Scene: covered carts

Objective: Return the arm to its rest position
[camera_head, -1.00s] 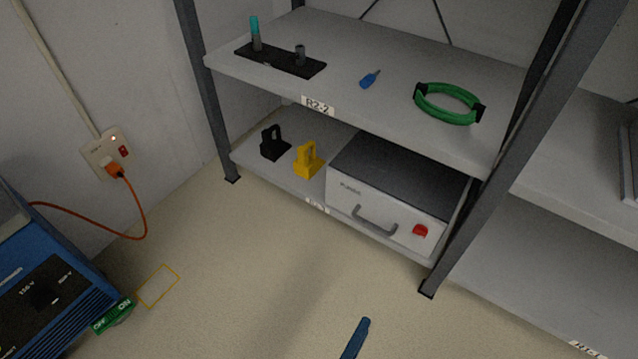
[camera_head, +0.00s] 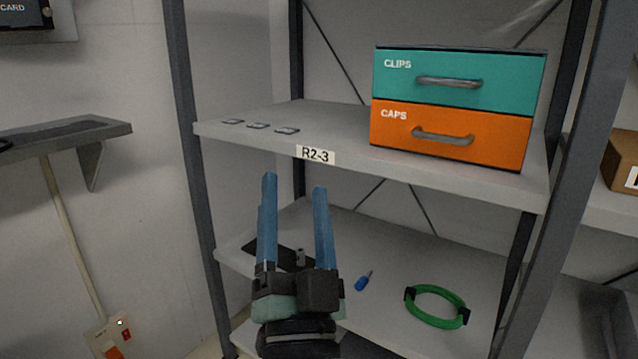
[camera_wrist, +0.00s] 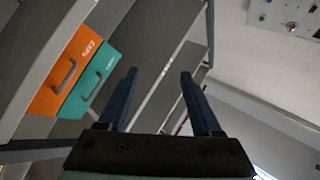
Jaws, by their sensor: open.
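My gripper (camera_head: 295,180) stands upright in the head view, its two long blue fingers apart and empty. It shows in front of the shelf rack, below the R2-3 label (camera_head: 315,155). In the wrist view my gripper (camera_wrist: 158,75) is also open with nothing between the fingers. My gripper and wrist hide part of the lower shelf and part of the black plate on it.
The upper shelf (camera_head: 340,130) holds a teal CLIPS drawer (camera_head: 455,80), an orange CAPS drawer (camera_head: 450,138) and small flat pieces (camera_head: 259,126). The lower shelf holds a black plate (camera_head: 265,256), a blue screwdriver (camera_head: 362,283) and a green ring (camera_head: 437,306). A wall shelf (camera_head: 70,140) is at left.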

